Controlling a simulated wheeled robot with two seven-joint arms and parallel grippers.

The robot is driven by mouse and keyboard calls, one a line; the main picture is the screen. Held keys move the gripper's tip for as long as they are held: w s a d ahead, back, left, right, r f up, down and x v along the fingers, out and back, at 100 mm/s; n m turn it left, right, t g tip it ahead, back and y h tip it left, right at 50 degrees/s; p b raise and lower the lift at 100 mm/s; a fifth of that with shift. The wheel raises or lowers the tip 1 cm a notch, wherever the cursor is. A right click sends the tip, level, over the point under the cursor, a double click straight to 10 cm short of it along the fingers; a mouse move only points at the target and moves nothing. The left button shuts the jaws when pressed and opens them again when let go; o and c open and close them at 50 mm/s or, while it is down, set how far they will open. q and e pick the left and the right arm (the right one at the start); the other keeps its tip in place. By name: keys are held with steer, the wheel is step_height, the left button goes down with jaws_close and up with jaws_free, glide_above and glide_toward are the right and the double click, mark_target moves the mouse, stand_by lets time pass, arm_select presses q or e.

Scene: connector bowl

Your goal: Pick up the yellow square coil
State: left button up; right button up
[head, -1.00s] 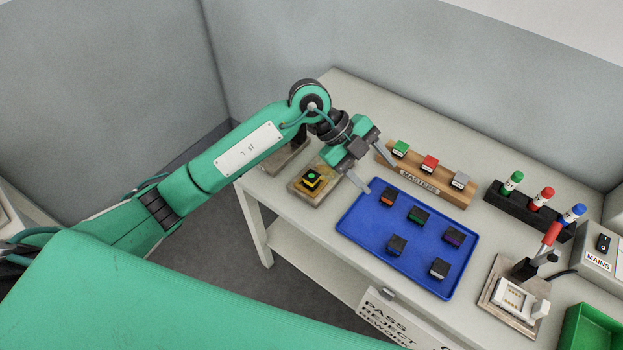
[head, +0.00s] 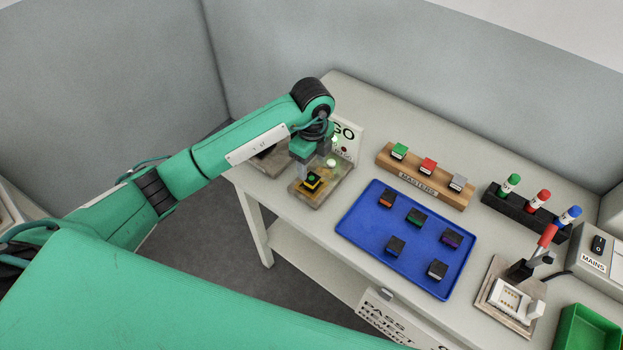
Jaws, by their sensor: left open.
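The yellow square coil (head: 313,182) sits on a tan-grey fixture block at the table's left edge. It looks like a yellow square with a dark part and a green spot on top. My left gripper (head: 312,167) points down just above and behind the coil, open. Its fingers are small and partly hidden here, so I cannot tell if they touch the coil. My right gripper is not in view.
A GO sign (head: 346,135) stands close behind my left gripper. A blue tray (head: 402,267) with several dark blocks lies to the right. A wooden MASTERS rack (head: 418,181) is behind it. A press-like fixture (head: 511,300) and green bin (head: 590,335) stand farther right.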

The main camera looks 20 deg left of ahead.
mark_target(311, 178)
arm_select(q)
step_height(311, 178, down, 5)
steer(key=p, duration=0.2)
steer(key=shift+f+p, duration=0.15)
steer(key=shift+p, duration=0.15)
steer(key=shift+f, duration=0.25)
steer(key=c, duration=1.1)
steer(key=shift+c, duration=0.2)
steer(key=shift+r, duration=0.1)
